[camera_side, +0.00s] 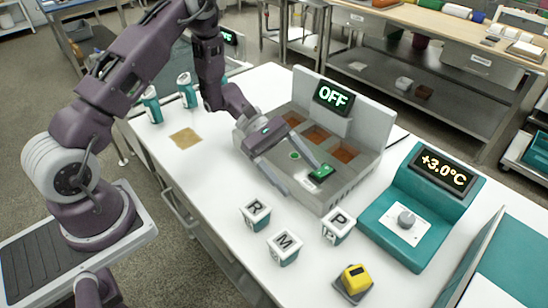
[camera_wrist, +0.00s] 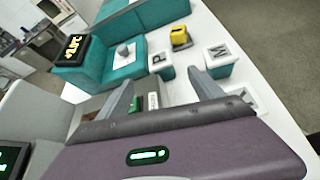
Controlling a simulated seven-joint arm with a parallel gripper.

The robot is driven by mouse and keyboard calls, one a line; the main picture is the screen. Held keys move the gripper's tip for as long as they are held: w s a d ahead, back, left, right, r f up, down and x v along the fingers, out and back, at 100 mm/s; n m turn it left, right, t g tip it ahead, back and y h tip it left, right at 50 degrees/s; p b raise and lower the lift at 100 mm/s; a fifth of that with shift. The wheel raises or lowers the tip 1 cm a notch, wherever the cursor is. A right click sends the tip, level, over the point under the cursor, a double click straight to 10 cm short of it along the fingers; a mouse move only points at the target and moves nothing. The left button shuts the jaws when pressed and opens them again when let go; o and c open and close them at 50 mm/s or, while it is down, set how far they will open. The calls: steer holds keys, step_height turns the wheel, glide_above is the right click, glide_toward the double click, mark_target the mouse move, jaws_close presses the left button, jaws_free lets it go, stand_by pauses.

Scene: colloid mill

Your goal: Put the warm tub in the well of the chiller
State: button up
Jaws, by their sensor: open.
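Three small white-topped teal tubs stand on the white table in the side view: R (camera_side: 255,214), M (camera_side: 285,247) and P (camera_side: 338,227). I cannot tell which tub is warm. P (camera_wrist: 160,65) and M (camera_wrist: 218,57) also show in the wrist view. The teal unit (camera_side: 415,208) has a +3.0°C display and a grey knob on a white plate; I see no open well in it. My gripper (camera_side: 303,178) is open and empty, above the front panel of the grey machine (camera_side: 345,190). In the wrist view its fingers (camera_wrist: 162,80) are spread.
The grey machine shows OFF, has several brown-floored bays and a green switch (camera_side: 322,172). A yellow block (camera_side: 355,278) sits on a dark plate at the front. A teal box (camera_side: 515,265) stands at right. Teal-and-white containers (camera_side: 187,92) and a brown square (camera_side: 185,138) lie at left.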

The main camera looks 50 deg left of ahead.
steer(key=s+d+r+m+g+y, duration=0.15)
steer(key=s+r+m, duration=0.3)
steer(key=r, duration=0.55)
steer(key=s+a+r+m+t+y, duration=0.1)
steer(key=s+r+m+y, duration=0.6)
steer(key=s, duration=0.7)
step_height(320, 180, up, 4)
steer(key=shift+a+m+t, duration=0.35)
steer(key=shift+a+m, duration=0.4)
steer(key=shift+m, duration=0.5)
steer(key=shift+o, duration=0.2)
steer(key=s+a+r+m+t+y, duration=0.2)
steer(key=s+a+t+y, duration=0.2)
steer(key=a, duration=0.1)
steer(key=shift+s+a+m, duration=0.3)
steer(key=shift+m, duration=0.1)
